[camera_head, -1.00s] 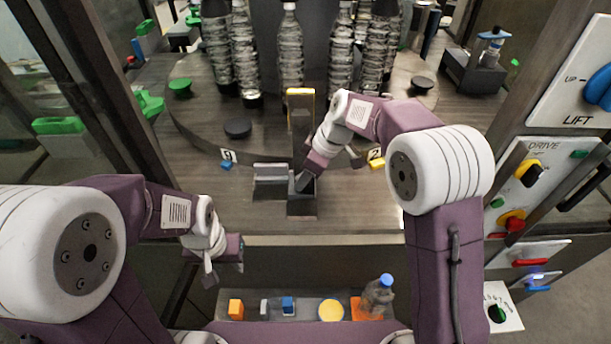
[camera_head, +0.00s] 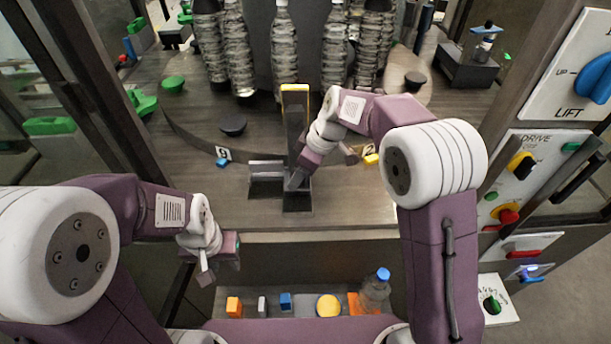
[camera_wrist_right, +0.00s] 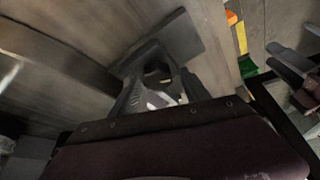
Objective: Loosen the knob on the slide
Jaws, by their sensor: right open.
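The slide is a dark upright post with a yellow top (camera_head: 295,89) near the front edge of the deck, with grey plates at its foot (camera_head: 266,168). My right gripper (camera_head: 297,180) reaches in from the right, low at the post's front. In the right wrist view the open gripper (camera_wrist_right: 155,85) has a dark round part (camera_wrist_right: 158,73), perhaps the knob, between its fingers. I cannot tell whether they touch it. In the head view the knob is hidden. My left gripper (camera_head: 218,265) hangs at the left, in front of the deck's edge, away from the slide; its opening is unclear.
Several clear bottles (camera_head: 283,50) stand on the round table behind. A dark disc (camera_head: 233,125), a blue tag (camera_head: 222,163) and a yellow tag (camera_head: 371,160) lie near the slide. A front shelf holds small blocks (camera_head: 234,307) and a blue-capped bottle (camera_head: 376,290). Control panels (camera_head: 535,165) stand right.

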